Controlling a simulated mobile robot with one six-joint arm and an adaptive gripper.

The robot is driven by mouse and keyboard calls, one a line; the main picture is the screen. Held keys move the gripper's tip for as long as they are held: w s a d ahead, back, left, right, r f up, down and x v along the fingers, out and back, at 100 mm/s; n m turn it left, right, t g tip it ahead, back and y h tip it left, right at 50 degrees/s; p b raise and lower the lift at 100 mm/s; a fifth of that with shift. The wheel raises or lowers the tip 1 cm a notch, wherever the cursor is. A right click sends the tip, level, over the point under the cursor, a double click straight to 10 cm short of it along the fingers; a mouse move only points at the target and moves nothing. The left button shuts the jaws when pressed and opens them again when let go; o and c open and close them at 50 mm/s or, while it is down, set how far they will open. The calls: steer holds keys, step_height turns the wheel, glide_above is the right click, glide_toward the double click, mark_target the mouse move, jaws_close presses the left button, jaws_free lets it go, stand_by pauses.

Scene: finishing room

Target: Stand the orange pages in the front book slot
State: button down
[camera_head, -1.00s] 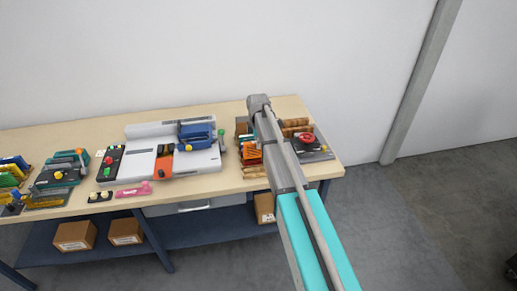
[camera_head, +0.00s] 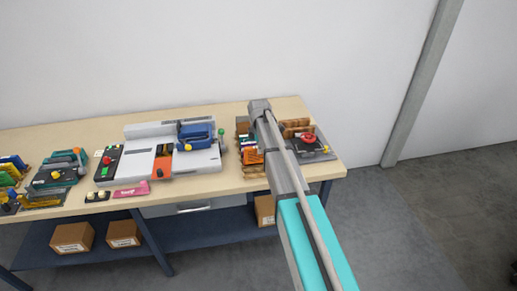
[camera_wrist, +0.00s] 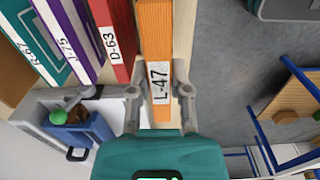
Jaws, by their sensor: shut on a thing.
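The orange pages (camera_wrist: 155,40) show in the wrist view as a long orange spine with a white label reading L-47. My gripper (camera_wrist: 158,92) is shut on them, one finger on each side near the label. They stand in line beside a red book (camera_wrist: 113,35) marked D-63, then a purple book (camera_wrist: 68,35) and a green book (camera_wrist: 35,45). In the head view my arm hides the gripper, and orange and other colours show beside it in the book rack (camera_head: 243,125). The base of the orange pages and the front slot are hidden, so I cannot tell how they are seated.
A grey-white machine (camera_head: 205,160) with a blue handle (camera_head: 195,133) and green knob (camera_head: 221,132) stands left of the rack. A grey plate with a red knob (camera_head: 309,138) is on the right. A strip of bench and open floor (camera_wrist: 240,70) lie right of the orange pages.

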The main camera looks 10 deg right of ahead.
mark_target(259, 163)
steer(key=shift+f+b, duration=2.55)
steer(key=shift+f, duration=0.15)
steer(key=shift+f+b, duration=0.55)
steer(key=c, duration=0.9)
jaws_free()
steer(key=shift+o, duration=0.2)
steer(key=shift+r, duration=0.1)
steer(key=shift+r+p, duration=5.45)
steer(key=shift+p, duration=0.1)
steer(key=s+f+m+b, duration=0.1)
steer(key=s+m, duration=1.7)
steer(key=s, duration=1.1)
steer(key=shift+a, duration=0.2)
